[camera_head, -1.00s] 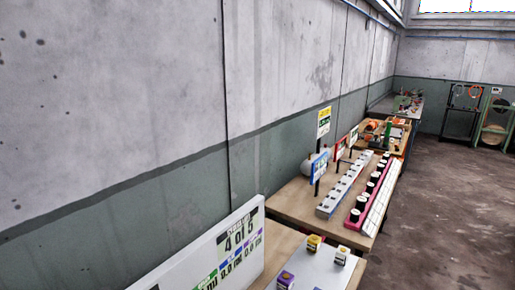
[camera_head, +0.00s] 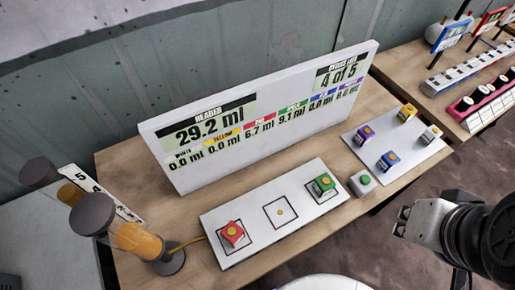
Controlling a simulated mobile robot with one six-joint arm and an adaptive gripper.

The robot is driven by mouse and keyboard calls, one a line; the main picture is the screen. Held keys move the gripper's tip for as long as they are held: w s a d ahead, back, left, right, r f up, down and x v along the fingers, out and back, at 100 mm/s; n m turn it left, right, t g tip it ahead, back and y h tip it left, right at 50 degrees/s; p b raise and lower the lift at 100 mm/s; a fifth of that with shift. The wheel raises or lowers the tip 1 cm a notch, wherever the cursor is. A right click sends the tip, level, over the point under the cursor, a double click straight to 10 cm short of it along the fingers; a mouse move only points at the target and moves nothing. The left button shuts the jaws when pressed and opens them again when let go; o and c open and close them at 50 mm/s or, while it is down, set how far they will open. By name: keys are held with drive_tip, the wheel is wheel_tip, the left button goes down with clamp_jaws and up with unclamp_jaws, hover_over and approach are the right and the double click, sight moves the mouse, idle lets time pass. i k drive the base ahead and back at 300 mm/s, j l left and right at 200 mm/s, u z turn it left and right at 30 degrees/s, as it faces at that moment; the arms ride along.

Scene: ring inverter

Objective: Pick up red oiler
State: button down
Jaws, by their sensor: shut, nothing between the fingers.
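The red oiler (camera_head: 232,234) is a small red block with a yellowish button on top. It sits in the left marked square of a white plate (camera_head: 250,248) on the wooden bench. A green oiler (camera_head: 323,184) sits in the right square, and the middle square is empty of any block. My gripper (camera_head: 402,221) is at the right, beyond the bench's front edge, well apart from the red oiler. It is shut and holds nothing.
A white display board (camera_head: 262,125) stands behind the plate. A pale block (camera_head: 363,182) sits right of the plate. A second white plate (camera_head: 408,150) holds purple, yellow, blue and white blocks. A post with an orange cylinder (camera_head: 139,240) stands left of the red oiler.

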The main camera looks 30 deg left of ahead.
sight(233, 233)
drive_tip(key=u, duration=0.45)
drive_tip(key=k+u, duration=0.1)
drive_tip(key=u, duration=0.8)
drive_tip(key=k+j+u, duration=0.1)
drive_tip(key=u, duration=0.35)
